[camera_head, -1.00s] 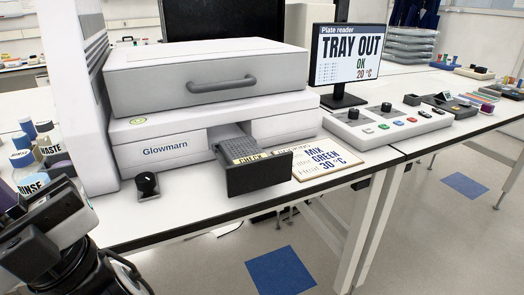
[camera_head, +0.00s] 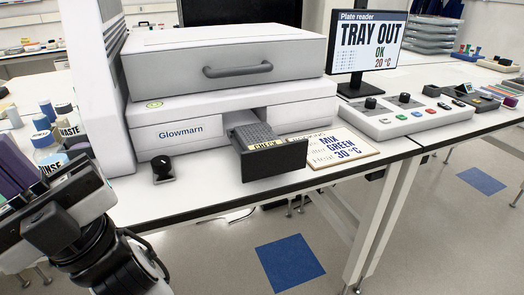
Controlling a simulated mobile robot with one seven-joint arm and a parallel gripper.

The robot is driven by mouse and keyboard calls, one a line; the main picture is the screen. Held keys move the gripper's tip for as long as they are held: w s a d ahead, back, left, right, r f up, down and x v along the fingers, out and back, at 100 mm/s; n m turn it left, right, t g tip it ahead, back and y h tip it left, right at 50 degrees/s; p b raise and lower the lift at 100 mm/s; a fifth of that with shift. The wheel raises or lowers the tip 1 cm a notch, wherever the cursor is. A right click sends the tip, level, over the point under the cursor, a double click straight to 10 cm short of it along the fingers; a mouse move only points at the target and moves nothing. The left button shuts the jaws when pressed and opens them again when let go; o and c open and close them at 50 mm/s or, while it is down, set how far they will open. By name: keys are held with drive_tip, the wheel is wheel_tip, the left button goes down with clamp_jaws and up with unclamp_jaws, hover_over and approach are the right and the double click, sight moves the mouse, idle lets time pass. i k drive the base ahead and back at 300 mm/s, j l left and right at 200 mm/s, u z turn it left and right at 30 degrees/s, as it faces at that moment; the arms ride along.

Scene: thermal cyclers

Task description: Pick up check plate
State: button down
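The check plate (camera_head: 254,134) is a dark grey plate with rows of small wells and a yellow label reading CHECK along its front edge. It sits in the black pulled-out tray (camera_head: 276,160) of the white Glowmarn plate reader (camera_head: 190,133). The tray's front wall hides the plate's lower part. My gripper (camera_head: 55,205) is at the lower left, seen partly and at an angle, well apart from the plate. Its fingers do not show clearly, so I cannot tell whether it is open.
A MIX GREEN 30 °C card (camera_head: 345,148) lies right of the tray. A black knob (camera_head: 161,167) stands in front of the reader. The monitor (camera_head: 367,42) reads TRAY OUT, OK. A control panel (camera_head: 405,117) stands at right, and bottles including WASTE (camera_head: 70,131) at left.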

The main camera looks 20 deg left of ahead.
sight(251, 136)
drive_tip(key=i+l+u, duration=0.25)
drive_tip(key=l, duration=0.2)
drive_tip(key=l+u, duration=0.25)
drive_tip(key=l, duration=0.15)
drive_tip(key=l+u, duration=0.25)
drive_tip(key=l, duration=0.25)
drive_tip(key=i, duration=0.55)
